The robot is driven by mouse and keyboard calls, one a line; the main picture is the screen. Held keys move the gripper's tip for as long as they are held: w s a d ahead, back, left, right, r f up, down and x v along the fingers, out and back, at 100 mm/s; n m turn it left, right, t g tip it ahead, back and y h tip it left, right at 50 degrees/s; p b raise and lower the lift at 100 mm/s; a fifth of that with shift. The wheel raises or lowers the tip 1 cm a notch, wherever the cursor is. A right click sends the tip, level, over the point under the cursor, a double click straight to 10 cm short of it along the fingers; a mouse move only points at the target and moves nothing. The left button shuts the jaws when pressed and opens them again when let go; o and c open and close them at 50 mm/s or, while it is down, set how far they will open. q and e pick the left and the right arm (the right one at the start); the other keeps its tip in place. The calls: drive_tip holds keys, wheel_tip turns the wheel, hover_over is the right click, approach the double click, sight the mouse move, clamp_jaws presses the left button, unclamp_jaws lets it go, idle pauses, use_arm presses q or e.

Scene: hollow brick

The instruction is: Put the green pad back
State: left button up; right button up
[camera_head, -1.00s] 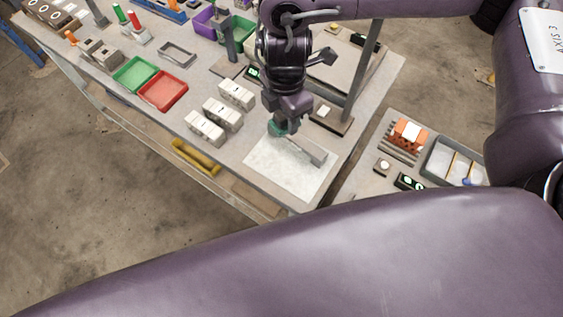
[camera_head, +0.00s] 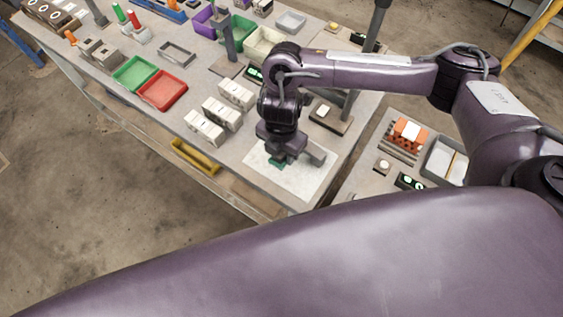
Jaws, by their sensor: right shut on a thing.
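The green pad (camera_head: 277,162) is a small green piece at the tips of my right gripper (camera_head: 279,156). My right gripper is shut on it, low over the pale square mat (camera_head: 292,186) near the table's front right corner. I cannot tell whether the pad touches the mat. A grey block (camera_head: 313,154) is just to the right of the gripper, partly hidden by it. My left gripper is not in view.
Several white hollow blocks (camera_head: 221,113) stand left of the mat. A green tray (camera_head: 135,73) and a red tray (camera_head: 162,90) lie farther left. A grey post (camera_head: 352,80) rises behind the gripper. A second table with an orange block (camera_head: 409,131) stands at the right.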

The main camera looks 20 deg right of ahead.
sight(281, 163)
drive_tip(key=shift+f+b, duration=1)
drive_tip(key=shift+f, duration=2.05)
drive_tip(key=shift+f, duration=0.2)
drive_tip(key=o, duration=0.9)
drive_tip(key=shift+o, duration=0.2)
wheel_tip(281, 163, up, 11)
drive_tip(key=p, duration=0.3)
drive_tip(key=shift+r, duration=0.75)
